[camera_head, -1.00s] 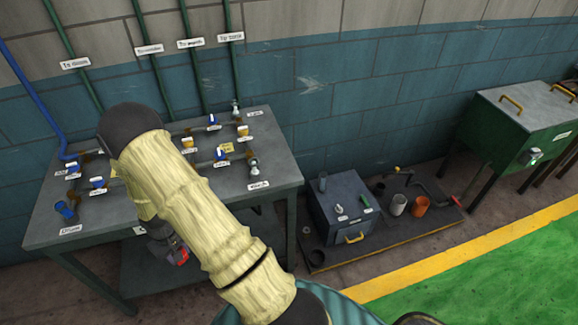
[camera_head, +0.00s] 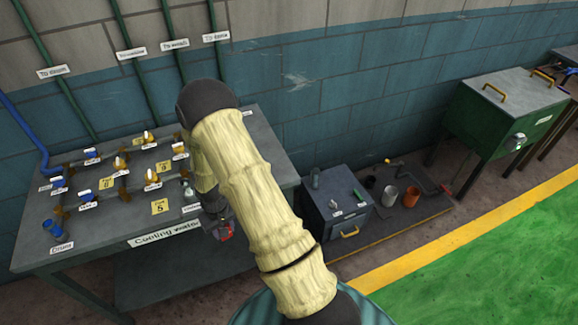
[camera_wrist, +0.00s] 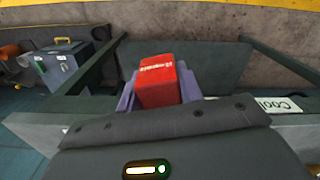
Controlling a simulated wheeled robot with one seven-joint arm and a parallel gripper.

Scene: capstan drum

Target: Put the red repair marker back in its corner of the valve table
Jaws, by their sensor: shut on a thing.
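My gripper (camera_wrist: 160,95) is shut on the red repair marker (camera_wrist: 157,78), a red block with white lettering, in the wrist view. In the head view the gripper (camera_head: 222,228) hangs at the front right edge of the valve table, partly behind my sleeved arm. The grey valve table (camera_head: 115,240) carries pipes, blue and yellow valve handles, yellow number cards and white labels. My arm hides part of its right side. In the wrist view the table edge lies just behind the gripper, and the marker is clear of it.
A grey cabinet (camera_head: 336,210) with a yellow handle stands on the floor right of the table. A low board beside it holds cups and pipe pieces (camera_head: 400,200). A green box on legs (camera_head: 500,120) stands farther right. Green floor at lower right is clear.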

